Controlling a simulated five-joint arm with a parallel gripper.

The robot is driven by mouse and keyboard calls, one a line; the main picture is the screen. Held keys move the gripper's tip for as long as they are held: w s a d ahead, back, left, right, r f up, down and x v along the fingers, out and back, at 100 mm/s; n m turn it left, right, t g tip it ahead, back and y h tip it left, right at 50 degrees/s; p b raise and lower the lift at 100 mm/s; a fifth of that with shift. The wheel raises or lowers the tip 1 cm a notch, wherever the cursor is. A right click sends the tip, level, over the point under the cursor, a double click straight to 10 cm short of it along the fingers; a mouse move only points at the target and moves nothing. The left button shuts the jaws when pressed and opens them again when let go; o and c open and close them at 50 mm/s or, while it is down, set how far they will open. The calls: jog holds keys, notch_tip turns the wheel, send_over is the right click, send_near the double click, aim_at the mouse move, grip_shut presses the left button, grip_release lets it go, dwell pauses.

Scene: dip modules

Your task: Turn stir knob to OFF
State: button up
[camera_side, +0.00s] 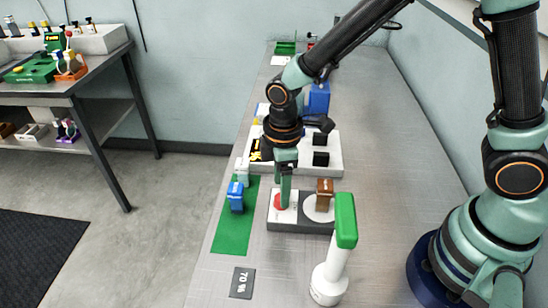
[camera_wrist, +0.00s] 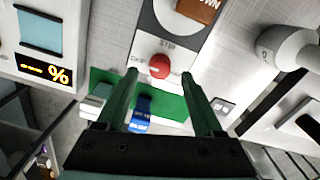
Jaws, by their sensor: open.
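The stir knob (camera_wrist: 159,66) is a round red knob on a white panel of a dark-edged module (camera_side: 300,226). Small lettering stands beside it, one word at its left looking like OFF; it is too small to read surely. In the side view the red knob (camera_side: 281,202) shows partly behind my gripper (camera_side: 285,196). In the wrist view my gripper (camera_wrist: 160,76) is open, pointing down, its green fingers either side of the knob near their tips. I cannot tell whether they touch it. The knob's pointer direction is not clear.
A brown DOWN block (camera_side: 324,195) stands on a round disc right of the knob. A white, green-topped handle (camera_side: 341,240) stands in front. A "70 %" card (camera_side: 242,283) lies near the edge.

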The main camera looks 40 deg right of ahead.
notch_tip(320, 180, up, 10)
jog(key=shift+f, duration=0.25)
jog(key=s+d+r+m+t, duration=0.2)
jog(key=d+r+m, duration=0.2)
jog(key=d+m, duration=0.2)
jog(key=s+d+r+m+t, duration=0.3)
jog(key=d+r+m, duration=0.2)
jog(key=d, duration=0.3)
jog(key=shift+s+d+m+t, duration=0.15)
jog(key=shift+d+m+t, duration=0.2)
jog(key=shift+m, duration=0.25)
